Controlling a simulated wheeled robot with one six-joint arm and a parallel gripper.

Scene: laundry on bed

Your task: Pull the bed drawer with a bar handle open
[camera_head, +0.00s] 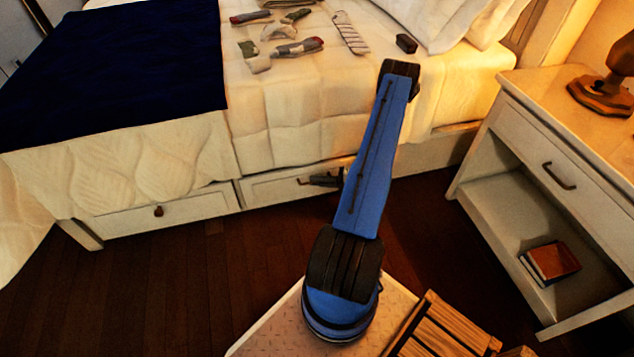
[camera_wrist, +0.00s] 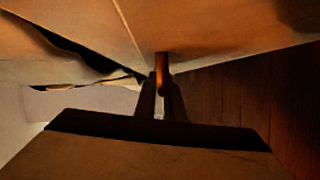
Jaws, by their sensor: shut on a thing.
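The bed's right-hand drawer (camera_head: 265,191) has a pale front, low on the bed's side, partly hidden behind my blue arm. It looks about flush with the bed side in the head view; I cannot tell whether a small gap stands open. My gripper (camera_head: 311,181) is at this drawer's front, small and dark in the head view. In the wrist view my gripper (camera_wrist: 161,84) has its fingers closed together on the bar handle (camera_wrist: 162,66), whose end stands out above the fingertips. The rest of the handle is hidden by the fingers.
A left-hand bed drawer (camera_head: 120,222) with a round knob (camera_head: 158,211) is shut beside it. A nightstand (camera_head: 510,95) with a drawer and open shelf stands at the right. The dark wood floor (camera_head: 200,290) before the drawers is clear.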

